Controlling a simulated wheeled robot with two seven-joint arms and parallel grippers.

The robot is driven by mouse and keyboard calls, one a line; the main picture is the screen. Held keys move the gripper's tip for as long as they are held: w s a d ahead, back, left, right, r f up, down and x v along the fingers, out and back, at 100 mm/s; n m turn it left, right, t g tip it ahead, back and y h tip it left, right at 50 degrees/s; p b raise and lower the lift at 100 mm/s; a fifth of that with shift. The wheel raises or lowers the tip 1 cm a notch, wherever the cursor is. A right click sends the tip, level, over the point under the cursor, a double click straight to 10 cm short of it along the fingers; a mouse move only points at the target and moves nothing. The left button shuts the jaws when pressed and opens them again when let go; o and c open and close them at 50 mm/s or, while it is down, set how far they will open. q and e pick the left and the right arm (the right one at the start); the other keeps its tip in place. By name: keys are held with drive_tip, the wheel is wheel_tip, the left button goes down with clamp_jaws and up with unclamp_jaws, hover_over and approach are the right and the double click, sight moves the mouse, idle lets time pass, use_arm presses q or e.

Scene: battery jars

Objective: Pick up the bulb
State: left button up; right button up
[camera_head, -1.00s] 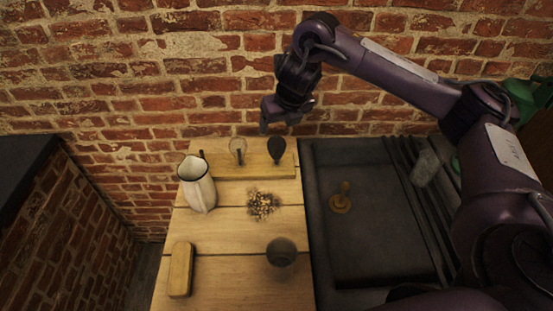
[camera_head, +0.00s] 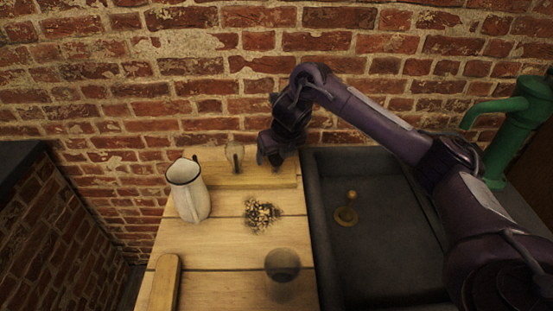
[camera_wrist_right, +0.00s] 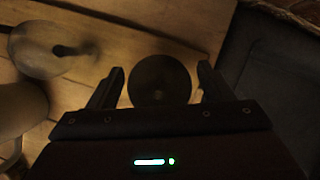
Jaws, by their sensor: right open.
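My right gripper (camera_head: 272,160) is open and low over the wooden board at the back of the table. In the right wrist view its two fingers (camera_wrist_right: 160,82) stand on either side of a dark round bulb (camera_wrist_right: 160,76), with gaps visible beside it. In the head view the gripper hides this dark bulb. A clear glass bulb (camera_head: 234,156) stands on the board just left of the gripper. A pale, rounded glass shape with a dark core, likely this clear bulb (camera_wrist_right: 48,50), shows at the upper left of the wrist view. My left gripper is not in view.
A white pitcher (camera_head: 189,194) stands left on the table. A pile of small bits (camera_head: 260,214), a dark round jar (camera_head: 282,265) and a wooden block (camera_head: 165,283) lie nearer. Right is a dark sink (camera_head: 385,235) with a brass piece (camera_head: 346,214); a brick wall is behind.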

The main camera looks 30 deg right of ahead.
drive_tip(key=shift+r, duration=0.1)
drive_tip(key=c, duration=1.2)
